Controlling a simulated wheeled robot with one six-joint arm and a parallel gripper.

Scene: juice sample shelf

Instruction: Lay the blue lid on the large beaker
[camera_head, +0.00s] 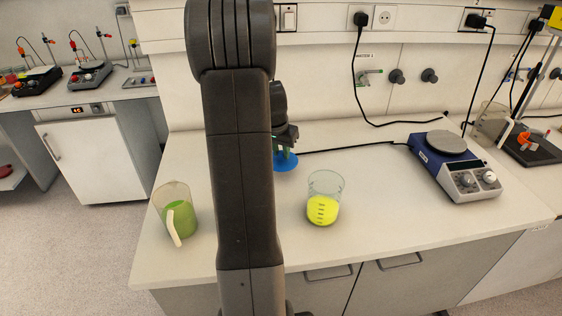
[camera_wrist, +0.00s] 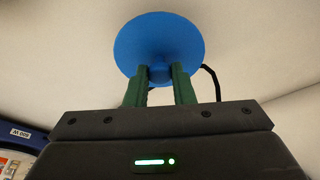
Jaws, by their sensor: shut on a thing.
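The blue lid (camera_head: 286,162) is a round disc, held above the bench and partly hidden behind my arm in the head view. It also shows in the wrist view (camera_wrist: 158,42), with a knob between the green fingers. My gripper (camera_wrist: 160,78) is shut on this knob. A clear beaker with yellow liquid (camera_head: 323,203) stands upright on the bench to the right of my arm and nearer the front than the lid. A jug-like beaker with green liquid and a pale handle (camera_head: 178,213) stands to the left of my arm.
A blue hotplate stirrer (camera_head: 455,165) stands at the right on the white bench (camera_head: 390,215). A clear vessel (camera_head: 491,124) and a dark stand base (camera_head: 532,147) are behind it. A black cable runs along the back. The bench between yellow beaker and hotplate is clear.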

